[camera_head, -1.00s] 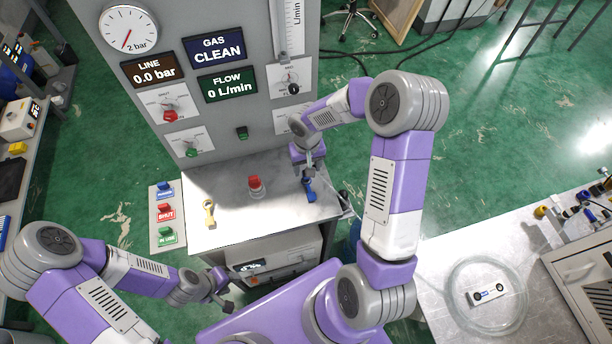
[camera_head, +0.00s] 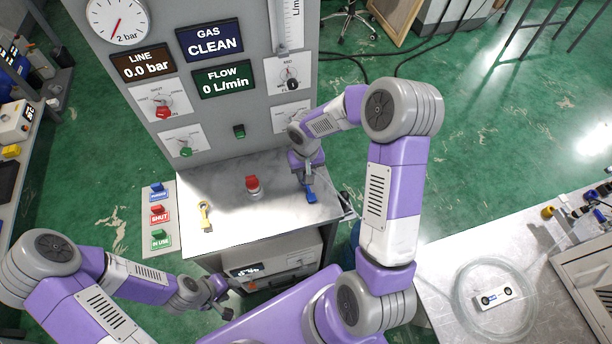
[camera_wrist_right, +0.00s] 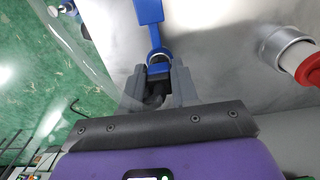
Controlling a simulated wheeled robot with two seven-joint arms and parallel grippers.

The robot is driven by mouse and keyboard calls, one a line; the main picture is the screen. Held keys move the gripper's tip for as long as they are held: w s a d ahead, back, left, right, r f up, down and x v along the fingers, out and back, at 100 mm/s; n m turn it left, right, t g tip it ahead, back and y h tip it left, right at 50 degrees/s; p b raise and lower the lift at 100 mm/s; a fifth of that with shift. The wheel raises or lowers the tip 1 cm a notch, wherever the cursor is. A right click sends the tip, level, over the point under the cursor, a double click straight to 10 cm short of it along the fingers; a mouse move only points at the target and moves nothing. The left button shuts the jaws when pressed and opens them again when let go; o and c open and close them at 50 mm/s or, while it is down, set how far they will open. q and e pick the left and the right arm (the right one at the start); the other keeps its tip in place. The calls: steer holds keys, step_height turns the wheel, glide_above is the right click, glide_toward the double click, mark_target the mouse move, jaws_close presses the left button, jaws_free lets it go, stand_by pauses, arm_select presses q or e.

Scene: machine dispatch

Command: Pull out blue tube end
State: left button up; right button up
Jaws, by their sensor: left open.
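A blue piece (camera_head: 311,196) shows at the right side of the metal worktop, at the tip of my right gripper (camera_head: 307,185). In the right wrist view, a blue strap (camera_wrist_right: 149,12) leads to a ring, and a blue block (camera_wrist_right: 160,68) below it sits between the fingers of my right gripper (camera_wrist_right: 158,84). The fingers appear closed on the block. I cannot tell whether this is the tube end. My left gripper (camera_head: 222,298) is open and empty in front of the worktop, at lower left.
The worktop (camera_head: 235,220) carries a red button (camera_head: 252,184) and a yellow tag (camera_head: 206,215). A gauge panel (camera_head: 225,125) rises behind. Blue, red and green switches (camera_head: 158,215) stand at its left. A coiled clear tube (camera_head: 460,300) lies on the right bench (camera_head: 440,270).

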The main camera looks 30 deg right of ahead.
jaws_close()
steer(key=shift+r, duration=0.1)
steer(key=shift+r+p, duration=2.05)
steer(key=shift+r, duration=0.85)
steer(key=shift+r+p, duration=0.95)
steer(key=shift+r, duration=0.45)
